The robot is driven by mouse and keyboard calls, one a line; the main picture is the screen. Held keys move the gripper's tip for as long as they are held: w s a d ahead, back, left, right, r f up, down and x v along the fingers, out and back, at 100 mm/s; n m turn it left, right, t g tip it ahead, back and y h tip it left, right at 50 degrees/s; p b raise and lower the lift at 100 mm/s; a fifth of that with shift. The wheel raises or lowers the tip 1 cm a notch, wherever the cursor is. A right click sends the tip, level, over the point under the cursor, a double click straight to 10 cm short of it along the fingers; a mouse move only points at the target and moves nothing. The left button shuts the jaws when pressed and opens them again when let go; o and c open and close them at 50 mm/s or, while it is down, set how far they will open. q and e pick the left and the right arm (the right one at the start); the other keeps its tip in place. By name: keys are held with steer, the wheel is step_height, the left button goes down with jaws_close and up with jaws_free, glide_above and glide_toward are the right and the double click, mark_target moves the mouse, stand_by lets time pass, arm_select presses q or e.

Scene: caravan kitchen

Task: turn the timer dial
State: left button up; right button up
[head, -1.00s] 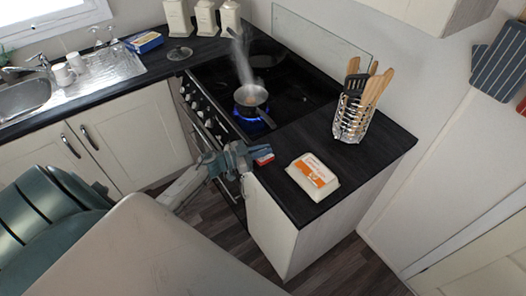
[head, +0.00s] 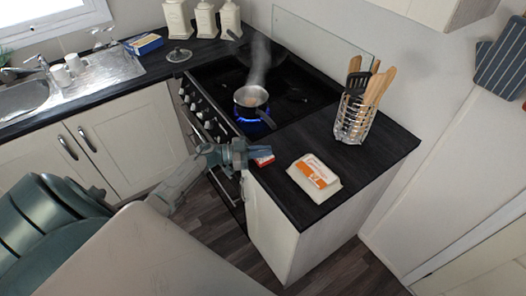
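A small red and white object (head: 263,160) sits by the front edge of the dark counter, beside the stove. It may be the timer; its dial is too small to make out. My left gripper (head: 259,153) reaches in from the left, over the counter edge, with its fingertips right at this object and covering part of it. I cannot tell whether the fingers touch it or how far apart they are. The stove's front has a row of pale knobs (head: 208,124), to the left of my gripper. My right gripper is out of view.
A pan (head: 250,99) steams over a blue flame on the stove. A white and orange carton (head: 314,174) lies right of my gripper, and a wire holder with utensils (head: 354,118) stands behind it. The counter's right end (head: 380,160) is clear.

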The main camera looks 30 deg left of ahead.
arm_select(q)
steer(key=o, duration=0.4)
steer(key=shift+b+v, duration=2.3)
steer(key=shift+v, duration=3.05)
